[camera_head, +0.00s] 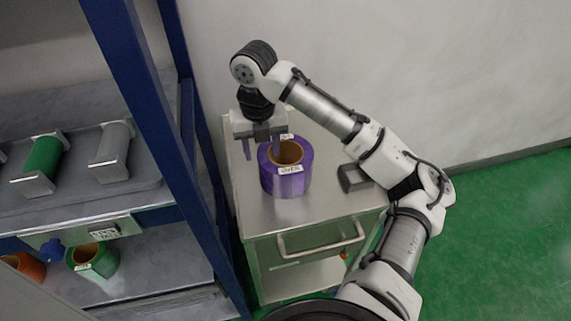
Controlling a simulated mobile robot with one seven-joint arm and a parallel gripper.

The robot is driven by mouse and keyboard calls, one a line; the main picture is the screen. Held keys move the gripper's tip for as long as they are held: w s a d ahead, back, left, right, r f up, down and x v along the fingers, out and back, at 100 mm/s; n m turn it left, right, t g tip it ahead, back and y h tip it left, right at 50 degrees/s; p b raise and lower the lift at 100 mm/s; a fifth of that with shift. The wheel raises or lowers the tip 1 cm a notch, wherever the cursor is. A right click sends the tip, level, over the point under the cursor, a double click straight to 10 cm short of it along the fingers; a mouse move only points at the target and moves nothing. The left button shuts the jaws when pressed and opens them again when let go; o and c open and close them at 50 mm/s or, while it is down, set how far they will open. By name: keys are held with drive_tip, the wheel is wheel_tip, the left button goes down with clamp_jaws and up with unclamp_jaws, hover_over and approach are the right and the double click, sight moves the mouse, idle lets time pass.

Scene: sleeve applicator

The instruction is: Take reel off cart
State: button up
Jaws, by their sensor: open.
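A purple reel (285,178) with a brown core and white labels stands upright on the metal top of the cart (317,200). My gripper (262,148) points down at the reel's far left edge. Its fingers are apart, one left of the reel and one near its back rim. The reel rests on the cart top. I cannot tell whether a finger touches it.
A blue-framed rack (150,95) stands close on the cart's left, with green and grey rolls above and a green reel (92,260) below. A dark block (354,178) lies on the cart at right. A wall is behind; green floor is free at right.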

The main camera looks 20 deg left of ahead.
sight(264, 156)
drive_tip(key=shift+w+d+f+p, duration=0.15)
drive_tip(key=shift+f+p, duration=0.25)
drive_tip(key=shift+f, duration=0.9)
drive_tip(key=shift+w+a+f+p, duration=0.1)
drive_tip(key=shift+f+p, duration=0.25)
drive_tip(key=shift+f, duration=0.95)
clamp_jaws()
drive_tip(key=shift+r, duration=0.1)
